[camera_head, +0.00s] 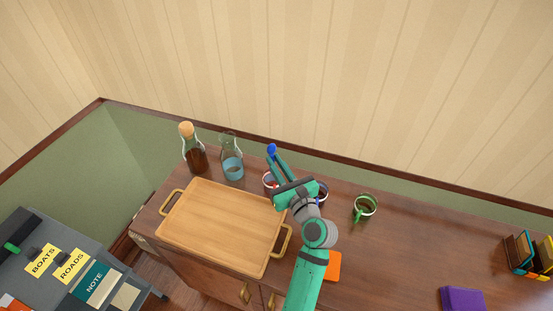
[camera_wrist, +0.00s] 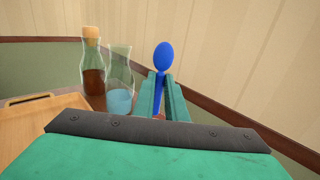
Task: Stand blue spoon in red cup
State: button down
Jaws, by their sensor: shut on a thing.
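The blue spoon (camera_head: 271,149) is in my gripper (camera_head: 277,160), which is shut on its handle. In the wrist view the spoon (camera_wrist: 163,57) stands upright, bowl up, between the two fingers (camera_wrist: 164,95). The red cup (camera_head: 268,180) is on the cabinet top, just below and beside the fingers, largely hidden by my gripper. A small reddish patch shows under the fingers in the wrist view (camera_wrist: 159,117). I cannot tell whether the spoon's lower end is inside the cup.
A corked bottle (camera_head: 194,152) and a glass carafe (camera_head: 232,165) stand left of the cup. A wooden tray (camera_head: 222,224) lies in front. A dark blue cup (camera_head: 321,195) is partly behind my wrist, and a green mug (camera_head: 364,208) stands to the right.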

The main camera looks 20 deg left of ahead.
notch_tip(320, 180, down, 7)
dwell(0.9)
jog(key=shift+w+d+r, duration=0.1)
jog(key=shift+w, duration=0.05)
jog(key=c, duration=1.7)
grip_release()
jog(key=shift+s, duration=0.2)
jog(key=v, duration=1)
jog(key=shift+s+d, duration=0.25)
jog(key=shift+s+a, duration=0.1)
jog(key=shift+a, duration=0.1)
